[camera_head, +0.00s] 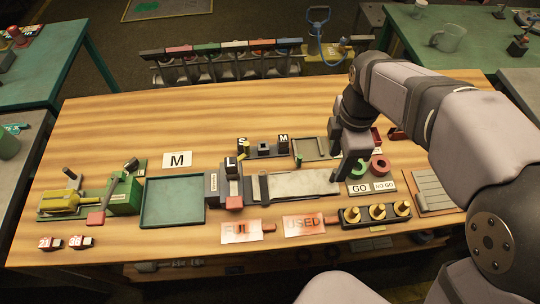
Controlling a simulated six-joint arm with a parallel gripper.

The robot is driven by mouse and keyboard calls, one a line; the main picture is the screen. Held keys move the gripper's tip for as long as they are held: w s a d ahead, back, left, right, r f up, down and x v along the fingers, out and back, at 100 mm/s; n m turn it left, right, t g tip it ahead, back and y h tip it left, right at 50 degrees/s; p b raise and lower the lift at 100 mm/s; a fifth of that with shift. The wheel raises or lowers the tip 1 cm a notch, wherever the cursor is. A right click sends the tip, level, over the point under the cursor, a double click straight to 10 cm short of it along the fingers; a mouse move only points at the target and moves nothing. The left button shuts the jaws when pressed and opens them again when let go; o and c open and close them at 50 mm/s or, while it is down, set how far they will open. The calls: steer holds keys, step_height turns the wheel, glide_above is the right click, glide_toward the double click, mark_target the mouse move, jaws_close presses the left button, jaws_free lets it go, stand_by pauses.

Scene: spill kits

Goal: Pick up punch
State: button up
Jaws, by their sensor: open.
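I cannot tell for sure which thing is the punch. Blocks marked S (242,142) and M (283,142) stand in a dark rack behind the work area. A block marked L (230,164) stands on a grey fixture (211,186) left of centre, with a red part at its front. My arm comes in from the right and hides part of the table.
A teal tray (173,202) lies left of the fixture, with a green and yellow machine (92,199) farther left. A red ring (380,164) and a rack of brass knobs (378,213) are near my gripper. The back left of the wooden table (130,120) is clear.

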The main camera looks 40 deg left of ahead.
steer(key=s+a+r+n+p, duration=0.1)
steer(key=s+a+r+n, duration=0.15)
steer(key=a+n, duration=0.3)
steer(key=s+a+r+n, duration=0.1)
steer(key=s+a+n, duration=0.35)
steer(key=a, duration=0.25)
step_height(320, 180, up, 2)
steer(key=n+p, duration=0.1)
steer(key=n, duration=0.8)
glide_above(230, 162)
steer(key=shift+s+r, duration=0.2)
steer(key=shift+w+f+p, duration=0.15)
steer(key=shift+f+p, duration=0.75)
steer(key=shift+f, duration=0.95)
steer(key=shift+w+f+p, duration=0.1)
steer(key=shift+f+p, duration=0.8)
steer(key=shift+f, duration=0.95)
jaws_close()
